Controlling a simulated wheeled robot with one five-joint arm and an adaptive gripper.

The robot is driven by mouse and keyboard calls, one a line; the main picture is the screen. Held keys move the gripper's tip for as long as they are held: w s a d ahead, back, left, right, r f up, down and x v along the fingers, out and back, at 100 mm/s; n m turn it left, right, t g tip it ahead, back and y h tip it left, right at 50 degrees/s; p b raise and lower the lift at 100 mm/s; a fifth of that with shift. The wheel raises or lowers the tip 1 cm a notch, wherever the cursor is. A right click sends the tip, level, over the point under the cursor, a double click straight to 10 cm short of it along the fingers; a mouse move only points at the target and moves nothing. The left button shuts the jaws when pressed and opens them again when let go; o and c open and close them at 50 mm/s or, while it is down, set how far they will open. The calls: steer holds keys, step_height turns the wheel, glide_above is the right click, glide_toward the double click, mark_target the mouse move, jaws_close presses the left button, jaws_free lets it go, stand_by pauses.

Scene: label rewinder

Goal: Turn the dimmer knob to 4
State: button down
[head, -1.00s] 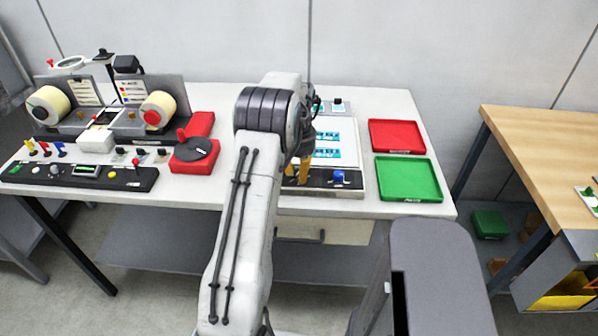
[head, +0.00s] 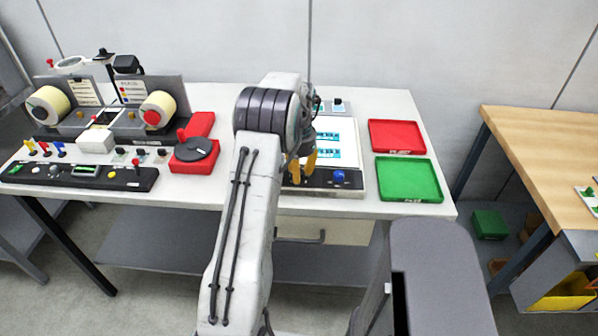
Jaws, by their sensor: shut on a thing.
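My gripper (head: 302,167) has yellow fingers and is at the dark front strip (head: 352,184) of the white light panel (head: 361,150). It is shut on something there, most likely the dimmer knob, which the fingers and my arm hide. The knob's scale and setting cannot be read. A blue knob or button (head: 339,176) sits on the same strip, just right of the fingers and apart from them.
A red tray (head: 397,137) and a green tray (head: 408,180) lie right of the panel. A red base with a black disc (head: 196,149) stands left of my arm. The rewinder with its label rolls (head: 157,107) and a black control strip (head: 100,177) are further left.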

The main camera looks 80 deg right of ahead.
stand_by(0.3)
steer(key=c, duration=0.9)
jaws_free()
steer(key=shift+c, duration=0.2)
step_height(320, 180, up, 12)
stand_by(0.6)
